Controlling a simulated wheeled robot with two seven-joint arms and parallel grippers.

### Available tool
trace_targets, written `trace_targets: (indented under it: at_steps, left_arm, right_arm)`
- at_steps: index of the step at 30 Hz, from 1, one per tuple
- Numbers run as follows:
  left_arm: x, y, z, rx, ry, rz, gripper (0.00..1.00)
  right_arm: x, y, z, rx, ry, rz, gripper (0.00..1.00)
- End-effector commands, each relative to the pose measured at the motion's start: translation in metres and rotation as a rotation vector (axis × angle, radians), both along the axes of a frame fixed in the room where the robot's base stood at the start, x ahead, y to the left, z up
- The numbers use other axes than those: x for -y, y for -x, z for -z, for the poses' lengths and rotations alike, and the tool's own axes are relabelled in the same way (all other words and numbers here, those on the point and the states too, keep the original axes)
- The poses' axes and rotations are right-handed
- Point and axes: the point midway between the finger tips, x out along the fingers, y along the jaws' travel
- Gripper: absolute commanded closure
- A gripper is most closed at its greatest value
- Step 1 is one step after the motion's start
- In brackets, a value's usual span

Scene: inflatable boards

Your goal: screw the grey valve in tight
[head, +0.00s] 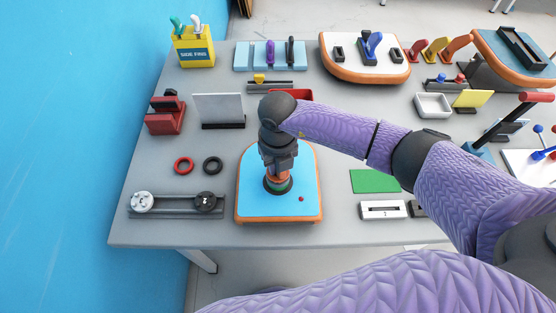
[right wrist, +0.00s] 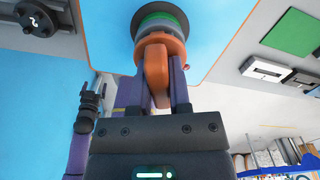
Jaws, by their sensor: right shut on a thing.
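The valve (right wrist: 158,32) stands on the blue board with an orange rim (head: 250,200). In the right wrist view it has a dark round flange, a green ring, a grey band and an orange wing-shaped handle (right wrist: 156,70). My right gripper (right wrist: 160,85) is shut on the orange handle, one finger on each side. In the head view the right gripper (head: 278,168) points down over the valve and hides its top. The grey part appears seated in the flange; whether a gap is left cannot be told. My left gripper is not clearly seen.
A small red dot (head: 301,199) lies on the board right of the valve. A red ring (head: 183,165) and a black ring (head: 213,165) lie to the left. A green sheet (head: 375,181) lies to the right. Several other boards and fixtures stand at the back and right.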

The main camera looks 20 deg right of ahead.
Motion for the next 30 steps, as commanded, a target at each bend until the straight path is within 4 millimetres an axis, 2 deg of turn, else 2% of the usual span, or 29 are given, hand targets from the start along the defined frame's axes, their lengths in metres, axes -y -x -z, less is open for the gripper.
trace_targets:
  at_steps: [7, 15, 26, 30]
  left_arm:
    - [0.001, 0.0, -0.001, 0.0, 0.002, -0.001, 0.0]
    - [0.006, -0.001, -0.014, 0.002, 0.01, -0.003, 0.0]
    - [0.009, -0.001, -0.014, 0.003, 0.014, -0.004, 0.0]
    - [0.008, -0.001, -0.022, 0.004, 0.014, -0.004, 0.0]
  right_arm:
    - [0.0, 0.0, 0.0, 0.0, 0.0, 0.016, 1.0]
    - [0.0, 0.0, -0.002, 0.0, -0.001, 0.257, 1.0]
    - [0.0, 0.0, 0.0, 0.0, 0.0, 0.302, 1.0]
    - [-0.001, 0.001, -0.002, -0.002, -0.001, 0.4, 1.0]
